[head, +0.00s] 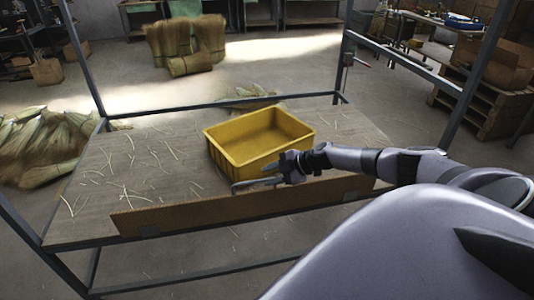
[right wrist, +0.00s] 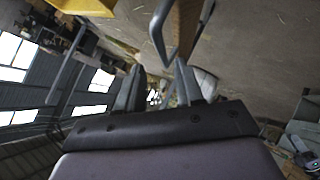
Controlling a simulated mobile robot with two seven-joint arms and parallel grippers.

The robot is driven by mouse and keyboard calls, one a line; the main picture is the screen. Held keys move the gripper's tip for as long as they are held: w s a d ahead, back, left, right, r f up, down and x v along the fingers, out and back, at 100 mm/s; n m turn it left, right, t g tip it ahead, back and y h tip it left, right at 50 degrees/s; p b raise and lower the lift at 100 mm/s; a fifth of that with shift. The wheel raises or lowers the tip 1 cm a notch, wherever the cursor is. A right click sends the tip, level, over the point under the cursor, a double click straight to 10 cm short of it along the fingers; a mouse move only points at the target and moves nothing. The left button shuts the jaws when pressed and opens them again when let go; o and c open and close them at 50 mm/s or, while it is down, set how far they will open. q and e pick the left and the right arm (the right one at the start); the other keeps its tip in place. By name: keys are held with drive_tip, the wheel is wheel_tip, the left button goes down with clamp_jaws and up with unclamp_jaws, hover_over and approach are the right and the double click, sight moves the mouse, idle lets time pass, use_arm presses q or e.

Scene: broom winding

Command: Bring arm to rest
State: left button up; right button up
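My right arm reaches in from the right in the head view. Its gripper (head: 255,177) is in front of the near side of a yellow bin (head: 218,160), over the front part of the worktable (head: 85,215). In the right wrist view the two fingers of this gripper (right wrist: 159,68) stand apart with nothing between them. The gripper looks empty. My left gripper is not in view.
The bin is empty. A low board (head: 190,218) runs along the table's front edge, below my right arm. Metal posts (head: 83,58) rise at the table's corners. Straw bundles (head: 40,145) lie left of the table, and loose straws litter its left half.

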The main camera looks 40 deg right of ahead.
idle(0.5)
drive_tip(key=s+a+f+m+t+y, duration=0.1)
drive_tip(key=s+a+f, duration=0.15)
drive_tip(key=a, duration=0.65)
drive_tip(key=s+a+f+m+t, duration=0.1)
drive_tip(key=s+a+f+m, duration=0.15)
drive_tip(key=a, duration=0.65)
drive_tip(key=s+a+f+m+t+y, duration=0.1)
drive_tip(key=s+a+f, duration=0.15)
drive_tip(key=a, duration=0.55)
drive_tip(key=s+a+r+m+g+h, duration=0.1)
drive_tip(key=s+m+h, duration=0.4)
drive_tip(key=s, duration=1)
drive_tip(key=a+m+g, duration=0.1)
drive_tip(key=m, duration=0.1)
drive_tip(key=shift+s+a+m, duration=0.35)
drive_tip(key=shift+s+a, duration=0.05)
drive_tip(key=shift+s+d, duration=0.1)
drive_tip(key=shift+d, duration=0.05)
